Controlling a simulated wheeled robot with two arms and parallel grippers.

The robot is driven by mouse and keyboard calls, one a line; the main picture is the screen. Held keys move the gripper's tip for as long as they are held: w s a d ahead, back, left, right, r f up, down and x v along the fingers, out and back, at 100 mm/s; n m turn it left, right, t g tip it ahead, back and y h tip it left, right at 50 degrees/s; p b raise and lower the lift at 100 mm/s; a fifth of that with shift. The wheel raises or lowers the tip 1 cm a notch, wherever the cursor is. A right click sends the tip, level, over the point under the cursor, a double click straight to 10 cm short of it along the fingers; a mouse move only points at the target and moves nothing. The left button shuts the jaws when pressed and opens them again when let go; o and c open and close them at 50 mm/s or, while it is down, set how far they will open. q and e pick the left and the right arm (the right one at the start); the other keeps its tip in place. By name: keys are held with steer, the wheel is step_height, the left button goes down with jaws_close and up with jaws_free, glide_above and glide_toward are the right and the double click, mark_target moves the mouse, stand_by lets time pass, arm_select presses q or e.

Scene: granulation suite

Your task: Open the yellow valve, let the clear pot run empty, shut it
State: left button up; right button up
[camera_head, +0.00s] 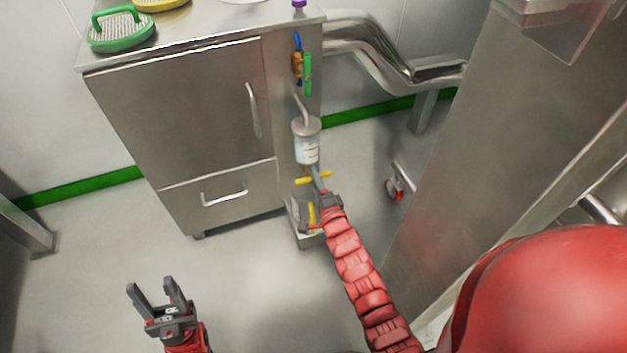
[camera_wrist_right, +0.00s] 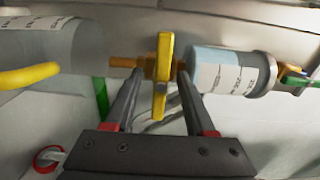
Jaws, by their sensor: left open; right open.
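The clear pot (camera_head: 306,148), with a white label and grey lid, hangs at the cabinet's right side. In the right wrist view the pot (camera_wrist_right: 222,75) looks pale blue inside; the liquid level is unclear. The yellow valve (camera_head: 313,179) is below the pot. Its handle (camera_wrist_right: 162,75) lies crosswise to the brass pipe. My right gripper (camera_wrist_right: 158,84) is open, its fingers either side of the handle, apparently not clamped on it. In the head view it hides part of the valve (camera_head: 321,187). My left gripper (camera_head: 152,288) is open and empty above the floor.
A clear jug (camera_wrist_right: 45,45) with a yellow handle stands below the valve. A green-handled valve (camera_head: 303,68) is above the pot. The steel cabinet (camera_head: 190,110) stands left, with green and yellow sieves on top. A steel panel (camera_head: 470,130) stands right. The floor (camera_head: 105,235) at left is clear.

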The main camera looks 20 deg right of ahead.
steer(key=shift+w, duration=0.2)
steer(key=shift+c, duration=0.2)
jaws_close()
